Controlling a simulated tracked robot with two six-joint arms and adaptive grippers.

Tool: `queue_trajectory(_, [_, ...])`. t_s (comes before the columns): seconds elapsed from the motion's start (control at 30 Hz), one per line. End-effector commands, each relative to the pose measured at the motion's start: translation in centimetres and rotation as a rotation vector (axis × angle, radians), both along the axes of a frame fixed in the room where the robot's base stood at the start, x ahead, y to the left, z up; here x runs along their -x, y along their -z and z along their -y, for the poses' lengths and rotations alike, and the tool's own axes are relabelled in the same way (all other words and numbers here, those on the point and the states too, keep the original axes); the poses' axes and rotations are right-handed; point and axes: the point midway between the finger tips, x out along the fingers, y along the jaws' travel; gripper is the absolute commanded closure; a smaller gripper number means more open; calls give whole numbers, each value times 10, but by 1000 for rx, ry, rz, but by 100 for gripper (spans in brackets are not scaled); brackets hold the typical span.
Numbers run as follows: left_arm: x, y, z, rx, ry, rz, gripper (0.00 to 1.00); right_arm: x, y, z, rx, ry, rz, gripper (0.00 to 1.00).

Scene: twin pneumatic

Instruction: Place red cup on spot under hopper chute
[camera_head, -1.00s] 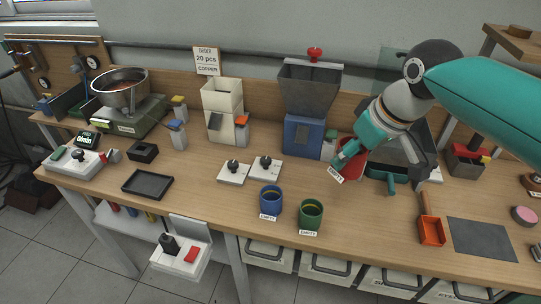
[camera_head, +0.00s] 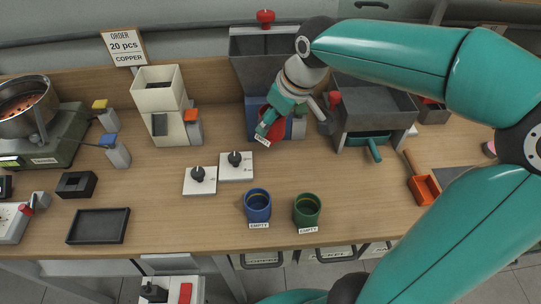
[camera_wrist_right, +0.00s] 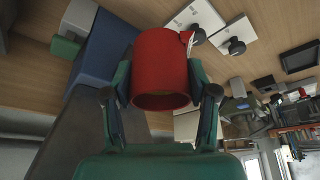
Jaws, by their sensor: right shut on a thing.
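The red cup (camera_head: 277,124) is held in my right gripper (camera_head: 272,122), in front of the blue base (camera_head: 253,106) of the hopper (camera_head: 259,62). The gripper and arm hide much of the cup, the lower hopper and any spot under its chute. In the right wrist view the red cup (camera_wrist_right: 161,66) sits between the two fingers of my right gripper (camera_wrist_right: 164,88), its rim facing the camera. The hopper's blue body (camera_wrist_right: 104,50) is close beside it. I cannot tell whether the cup touches the surface below. My left gripper is not in view.
A blue cup (camera_head: 257,208) and a green cup (camera_head: 307,212) stand near the table's front edge. Two white switch plates (camera_head: 236,172) lie left of my gripper. A second dark hopper (camera_head: 372,108) stands to the right. Bare wood lies between the cups and hopper.

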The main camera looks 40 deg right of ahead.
Motion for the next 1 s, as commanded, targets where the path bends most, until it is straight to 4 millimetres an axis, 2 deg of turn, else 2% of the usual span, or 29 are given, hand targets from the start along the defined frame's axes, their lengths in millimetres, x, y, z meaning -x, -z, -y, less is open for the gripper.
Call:
queue_trajectory(0.03, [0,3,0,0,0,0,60,1,17,0,-2,0,-7,80])
queue_trajectory(0.1, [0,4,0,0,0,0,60,1,35,-1,-1,-1,-6,80])
queue_trajectory(0.3, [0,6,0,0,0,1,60,0,69,-1,0,-3,-2,80])
queue_trajectory(0.47, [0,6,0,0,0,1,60,-1,79,-1,1,-4,-1,80])
queue_trajectory(0.77, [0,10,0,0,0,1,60,-1,116,-2,-1,-4,-2,80])
queue_trajectory(1.0, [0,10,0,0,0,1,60,-2,119,-2,1,-5,1,80])
